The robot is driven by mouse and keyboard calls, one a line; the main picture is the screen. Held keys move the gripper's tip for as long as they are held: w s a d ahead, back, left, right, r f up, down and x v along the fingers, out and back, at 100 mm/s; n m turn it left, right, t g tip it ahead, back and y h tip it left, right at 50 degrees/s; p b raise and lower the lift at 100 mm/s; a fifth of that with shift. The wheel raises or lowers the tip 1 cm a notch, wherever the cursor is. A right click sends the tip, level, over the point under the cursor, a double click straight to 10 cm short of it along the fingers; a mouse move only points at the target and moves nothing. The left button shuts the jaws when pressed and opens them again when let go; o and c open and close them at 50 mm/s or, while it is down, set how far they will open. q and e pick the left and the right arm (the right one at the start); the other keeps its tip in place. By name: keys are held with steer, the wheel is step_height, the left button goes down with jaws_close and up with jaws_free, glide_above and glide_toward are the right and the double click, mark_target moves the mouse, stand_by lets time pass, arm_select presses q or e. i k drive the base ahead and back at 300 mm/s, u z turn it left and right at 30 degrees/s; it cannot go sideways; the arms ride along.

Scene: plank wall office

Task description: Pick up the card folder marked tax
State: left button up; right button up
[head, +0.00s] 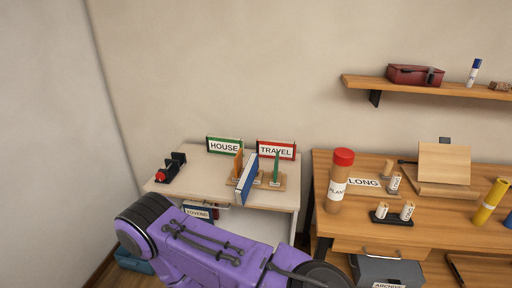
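On the white desk (220,170) at centre left, several thin card folders stand in small wooden holders: an orange one (238,165), a blue-and-white one (247,176) that leans, and a green one (276,166). No marking reading tax is legible on any of them, so I cannot tell which one it is. A purple arm of mine crosses the bottom in front of the desk. Neither gripper shows.
Behind the folders stand a green HOUSE sign (224,146) and a red TRAVEL sign (276,150). A black device (172,168) sits at the desk's left. A wooden desk (350,225) on the right holds a red-capped tube (340,180) and several small items. A shelf (440,89) hangs above.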

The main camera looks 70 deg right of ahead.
mark_target(242, 191)
steer(key=z, duration=0.75)
steer(key=i, duration=0.7)
steer(key=z, duration=0.9)
